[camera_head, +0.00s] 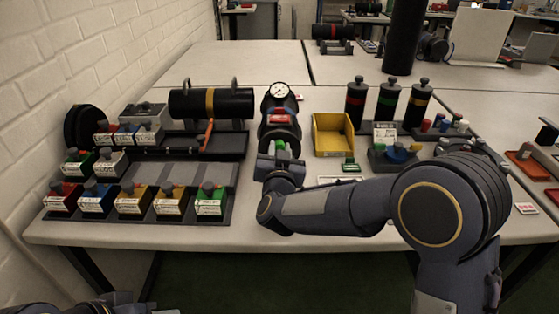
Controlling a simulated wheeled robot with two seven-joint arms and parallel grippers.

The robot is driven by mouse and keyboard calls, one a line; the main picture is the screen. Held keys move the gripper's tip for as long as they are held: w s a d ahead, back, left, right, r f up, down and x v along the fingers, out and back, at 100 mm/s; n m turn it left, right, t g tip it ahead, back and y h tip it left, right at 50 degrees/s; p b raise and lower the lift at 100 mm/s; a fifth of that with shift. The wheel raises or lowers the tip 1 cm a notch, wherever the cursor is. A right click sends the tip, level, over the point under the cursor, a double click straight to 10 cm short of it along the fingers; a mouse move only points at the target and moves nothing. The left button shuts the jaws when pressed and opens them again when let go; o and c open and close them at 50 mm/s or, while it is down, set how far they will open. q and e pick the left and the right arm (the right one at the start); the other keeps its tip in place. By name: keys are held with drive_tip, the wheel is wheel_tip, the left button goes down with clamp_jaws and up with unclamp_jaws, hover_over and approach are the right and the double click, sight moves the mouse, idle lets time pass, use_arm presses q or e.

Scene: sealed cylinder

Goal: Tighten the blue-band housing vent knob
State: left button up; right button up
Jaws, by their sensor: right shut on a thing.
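My right gripper (281,156) is at the front of the dark gauge device, with my arm reaching in from the right. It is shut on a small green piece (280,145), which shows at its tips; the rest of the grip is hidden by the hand. I cannot make out a blue-band housing or its vent knob. A black cylinder with a yellow band (210,103) lies in a cradle at the left. Upright cylinders have red (355,101), green (387,104) and yellow (418,103) bands. Dark parts of my left arm show at the bottom left; its jaws are not clear.
A gauge (280,91) tops the dark device. A yellow bin (333,135) stands right of it. Several labelled boxes with knobs fill the left rack (150,214). A low base with coloured knobs (395,155) is behind my right arm. The table's back middle is clear.

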drive_tip(key=m+b, duration=0.1)
drive_tip(key=m, duration=0.1)
drive_tip(key=m+b, duration=0.1)
drive_tip(key=b, duration=0.1)
drive_tip(key=shift+f+m, duration=0.2)
drive_tip(key=shift+m, duration=0.2)
drive_tip(key=m+b, duration=0.3)
drive_tip(key=shift+m+b, duration=0.3)
drive_tip(key=m+b, duration=0.3)
drive_tip(key=shift+m, duration=0.3)
drive_tip(key=m+b, duration=0.2)
drive_tip(key=m, duration=0.1)
drive_tip(key=shift+d+m+b, duration=0.1)
drive_tip(key=shift+m+b, duration=0.2)
drive_tip(key=shift+b, duration=0.1)
drive_tip(key=m+b, duration=0.2)
drive_tip(key=m, duration=0.1)
drive_tip(key=shift+m+b, duration=0.3)
drive_tip(key=shift+b, duration=0.05)
drive_tip(key=m+b, duration=0.3)
drive_tip(key=m, duration=0.1)
drive_tip(key=shift+m, duration=0.3)
drive_tip(key=m+b, duration=0.4)
drive_tip(key=m, duration=0.1)
drive_tip(key=shift+m+b, duration=0.75)
drive_tip(key=shift+m, duration=0.55)
drive_tip(key=shift+r, duration=0.1)
